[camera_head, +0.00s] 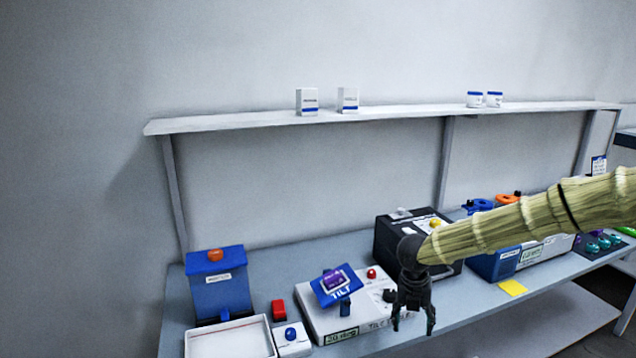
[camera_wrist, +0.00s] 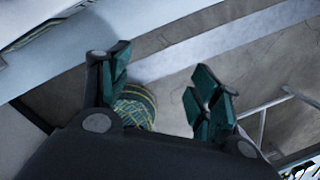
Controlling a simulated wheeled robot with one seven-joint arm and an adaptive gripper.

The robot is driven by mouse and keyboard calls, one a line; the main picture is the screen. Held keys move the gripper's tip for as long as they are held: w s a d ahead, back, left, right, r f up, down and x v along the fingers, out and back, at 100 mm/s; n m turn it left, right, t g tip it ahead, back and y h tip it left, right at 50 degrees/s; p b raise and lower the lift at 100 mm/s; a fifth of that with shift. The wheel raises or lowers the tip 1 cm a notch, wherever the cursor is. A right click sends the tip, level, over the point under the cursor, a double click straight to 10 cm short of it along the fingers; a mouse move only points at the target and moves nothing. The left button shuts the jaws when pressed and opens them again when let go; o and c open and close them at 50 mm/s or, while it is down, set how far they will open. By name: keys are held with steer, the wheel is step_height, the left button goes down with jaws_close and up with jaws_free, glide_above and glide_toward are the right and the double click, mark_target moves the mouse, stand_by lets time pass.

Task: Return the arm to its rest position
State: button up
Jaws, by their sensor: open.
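My arm (camera_head: 530,218) wears a yellowish ribbed sleeve and reaches in from the right edge of the head view. My gripper (camera_head: 413,322) hangs downward at its end, in front of the bench's front part, right of the white tilt device. In the wrist view my gripper (camera_wrist: 158,95) has its two green-padded fingers spread apart with nothing held between them. A rounded green patterned thing (camera_wrist: 135,106) shows beside the left finger; I cannot tell what it is.
The bench (camera_head: 455,306) carries a white tilt device (camera_head: 325,322), a black box (camera_head: 388,240), a blue bin (camera_head: 220,290), a white tray (camera_head: 228,338) and a blue box (camera_head: 492,264). A shelf (camera_head: 400,111) with small boxes and jars runs above. Bare bench lies right of my gripper.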

steer(key=s+f+n+t+h+b, duration=0.1)
steer(key=s+f+n, duration=0.8)
steer(key=f+n, duration=0.15)
steer(key=s+f+n+t+h, duration=0.2)
steer(key=s+f+n, duration=0.65)
steer(key=f, duration=0.35)
steer(key=s+a+f+n+g+y, duration=0.1)
steer(key=s+f+n+y, duration=0.1)
steer(key=s+n, duration=0.8)
steer(key=s+a+f+n+g+y+b, duration=0.1)
steer(key=s+f+n, duration=0.4)
steer(key=s+n, duration=0.5)
steer(key=s+g+y, duration=0.1)
steer(key=s, duration=0.7)
steer(key=shift+s+a+g, duration=0.15)
steer(key=shift+s+g, duration=0.1)
steer(key=shift+g, duration=0.05)
steer(key=shift+f, duration=0.1)
steer(key=shift+c, duration=0.5)
